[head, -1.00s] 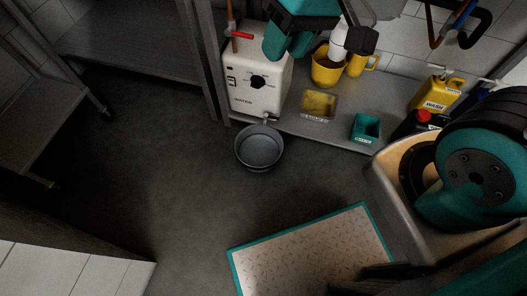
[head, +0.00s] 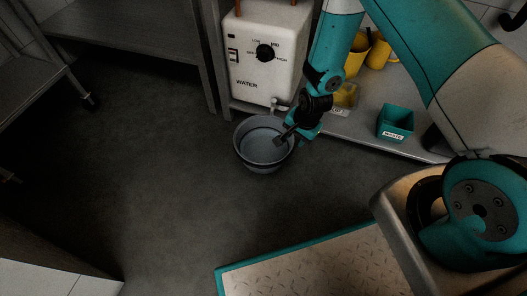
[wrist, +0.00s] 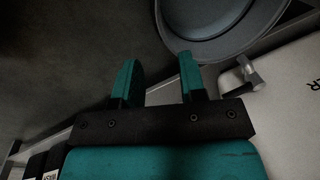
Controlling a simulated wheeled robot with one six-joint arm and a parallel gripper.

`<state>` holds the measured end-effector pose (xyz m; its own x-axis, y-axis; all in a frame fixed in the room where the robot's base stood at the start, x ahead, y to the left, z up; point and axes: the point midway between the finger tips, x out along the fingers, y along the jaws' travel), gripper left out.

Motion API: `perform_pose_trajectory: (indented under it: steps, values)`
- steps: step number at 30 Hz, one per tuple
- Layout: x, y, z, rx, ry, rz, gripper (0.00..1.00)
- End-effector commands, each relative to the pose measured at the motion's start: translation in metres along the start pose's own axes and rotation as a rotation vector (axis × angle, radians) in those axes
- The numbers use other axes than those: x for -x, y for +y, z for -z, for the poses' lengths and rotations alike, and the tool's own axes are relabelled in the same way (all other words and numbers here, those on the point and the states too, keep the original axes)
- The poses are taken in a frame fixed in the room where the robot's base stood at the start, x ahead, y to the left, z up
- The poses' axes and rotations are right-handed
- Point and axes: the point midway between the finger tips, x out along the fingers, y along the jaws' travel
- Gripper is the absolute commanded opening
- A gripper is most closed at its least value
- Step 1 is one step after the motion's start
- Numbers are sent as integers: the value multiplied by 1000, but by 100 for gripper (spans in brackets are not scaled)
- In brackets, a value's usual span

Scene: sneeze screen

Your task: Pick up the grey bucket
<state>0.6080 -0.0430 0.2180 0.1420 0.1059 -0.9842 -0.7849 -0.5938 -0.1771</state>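The grey bucket (head: 258,150) stands upright on the dark floor in the head view, below the tap of the white water heater. It looks empty. My gripper (head: 288,134) is at the bucket's right rim, with a dark finger reaching over the opening. In the wrist view my gripper (wrist: 159,72) is open with nothing between its two teal fingers. Part of the bucket (wrist: 222,48) shows at the top there, its rim close to the tip of the right finger. I cannot tell whether they touch.
The white water heater (head: 265,75) with its tap (head: 278,104) is close behind the bucket. A steel shelf (head: 352,129) on the right holds a teal container (head: 396,121) and yellow containers. The floor (head: 150,190) left of the bucket is clear.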

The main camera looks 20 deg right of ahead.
Motion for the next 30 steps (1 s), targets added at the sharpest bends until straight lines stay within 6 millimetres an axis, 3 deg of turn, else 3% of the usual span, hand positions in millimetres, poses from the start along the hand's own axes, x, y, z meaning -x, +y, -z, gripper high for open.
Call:
perform_pose_trajectory:
  steps: [1, 9, 20, 30]
  values:
    - [-21, 2, -1, 1, -1, -2, 38]
    - [-75, 1, -1, 2, -1, -1, 38]
    - [-96, 0, 0, 3, -1, -1, 38]
    - [-138, -1, 3, 3, -1, -1, 38]
